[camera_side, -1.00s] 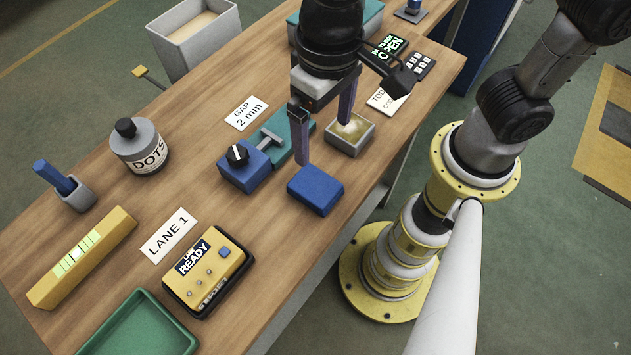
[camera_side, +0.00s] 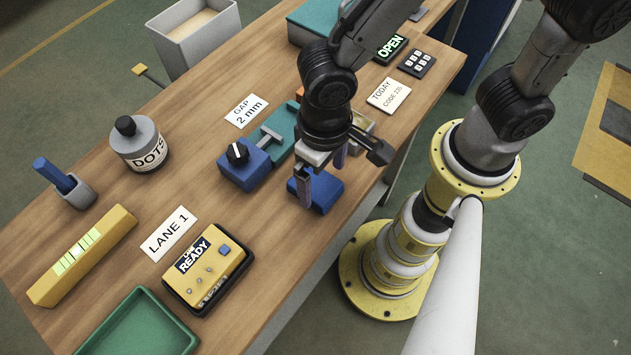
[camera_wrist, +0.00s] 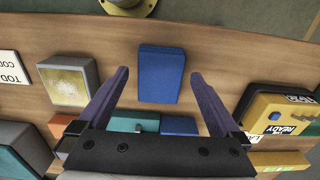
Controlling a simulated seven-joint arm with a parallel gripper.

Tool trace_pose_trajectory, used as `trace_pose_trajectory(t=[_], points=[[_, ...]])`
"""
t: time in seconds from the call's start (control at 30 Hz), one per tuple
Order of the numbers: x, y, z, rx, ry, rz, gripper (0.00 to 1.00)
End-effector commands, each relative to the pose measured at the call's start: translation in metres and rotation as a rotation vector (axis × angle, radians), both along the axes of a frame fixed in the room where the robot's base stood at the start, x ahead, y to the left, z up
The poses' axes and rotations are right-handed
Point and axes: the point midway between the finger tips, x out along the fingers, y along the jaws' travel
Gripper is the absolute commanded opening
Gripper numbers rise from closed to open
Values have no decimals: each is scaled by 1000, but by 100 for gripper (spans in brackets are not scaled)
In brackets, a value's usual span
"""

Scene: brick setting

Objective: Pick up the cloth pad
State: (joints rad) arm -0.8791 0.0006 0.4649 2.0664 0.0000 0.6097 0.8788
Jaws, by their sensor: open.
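A blue rounded rectangular pad (camera_side: 328,188), which I take to be the cloth pad, lies flat on the wooden bench near its right edge. It also shows in the wrist view (camera_wrist: 161,74), lying between and beyond my two fingers. My gripper (camera_side: 322,181) is open and empty, pointing down over the pad. In the side view the fingers hide part of the pad. In the wrist view the gripper's fingers (camera_wrist: 160,80) stand on either side of the pad, with a gap to each side. I cannot tell how high the fingertips are.
A blue block with a black knob (camera_side: 243,165) and a teal clamp (camera_side: 282,133) stand left of the pad. A tray with a yellowish filling (camera_wrist: 68,80) is close by. A yellow READY box (camera_side: 208,268) is nearer the front. The bench edge is close on the right.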

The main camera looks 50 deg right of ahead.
Motion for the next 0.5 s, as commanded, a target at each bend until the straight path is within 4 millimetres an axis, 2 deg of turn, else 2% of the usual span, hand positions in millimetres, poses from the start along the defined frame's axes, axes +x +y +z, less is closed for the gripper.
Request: trace_pose_trajectory(t=[0.1,0.2,0.47,0.5], points=[[1,0,-18,-3,2,0,100],[1,0,-25,-1,0,0,100],[1,0,-28,0,-1,0,100],[1,0,-27,0,-1,0,95]])
